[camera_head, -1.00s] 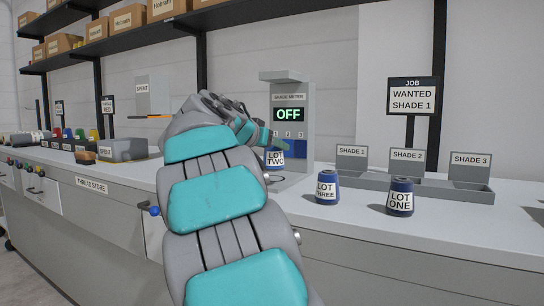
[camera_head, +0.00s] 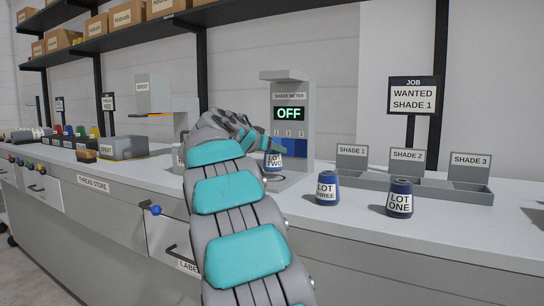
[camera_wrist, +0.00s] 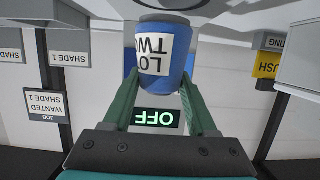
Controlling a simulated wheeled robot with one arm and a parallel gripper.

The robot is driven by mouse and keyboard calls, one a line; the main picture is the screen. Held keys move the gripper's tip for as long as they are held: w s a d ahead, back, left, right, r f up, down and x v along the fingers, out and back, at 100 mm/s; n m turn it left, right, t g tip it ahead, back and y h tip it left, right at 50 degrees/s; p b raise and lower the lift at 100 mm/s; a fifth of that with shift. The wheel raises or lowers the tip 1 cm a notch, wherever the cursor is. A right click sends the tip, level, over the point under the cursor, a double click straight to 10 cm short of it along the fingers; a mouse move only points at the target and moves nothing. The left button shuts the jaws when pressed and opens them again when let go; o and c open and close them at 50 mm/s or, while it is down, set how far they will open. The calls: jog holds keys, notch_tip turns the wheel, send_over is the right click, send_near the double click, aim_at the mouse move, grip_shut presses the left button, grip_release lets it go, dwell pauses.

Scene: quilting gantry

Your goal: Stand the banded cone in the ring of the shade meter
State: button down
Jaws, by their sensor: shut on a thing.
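My gripper (camera_wrist: 160,82) is shut on the blue cone labelled LOT TWO (camera_wrist: 168,50), its fingers on either side of it. In the head view this cone (camera_head: 273,160) is upright, low in front of the shade meter (camera_head: 292,97), whose display reads OFF. The meter's base (camera_head: 287,181) shows a curved ring edge below the cone, partly hidden by my arm. I cannot tell whether the cone touches the base. Two other blue cones, LOT THREE (camera_head: 326,189) and LOT ONE (camera_head: 399,199), stand on the counter to the right. All three have white labels.
A grey tray (camera_head: 430,191) with SHADE 1, 2 and 3 cards stands behind the loose cones. A JOB sign (camera_head: 413,96) reads WANTED SHADE 1. A grey SPENT bin (camera_head: 123,148) is on the left.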

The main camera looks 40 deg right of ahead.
jog(key=shift+f, duration=0.95)
jog(key=shift+f, duration=0.15)
jog(key=shift+c, duration=1)
grip_release()
jog(key=shift+r, duration=0.25)
jog(key=b+v, duration=0.2)
jog(key=v, duration=1)
jog(key=shift+f, duration=0.1)
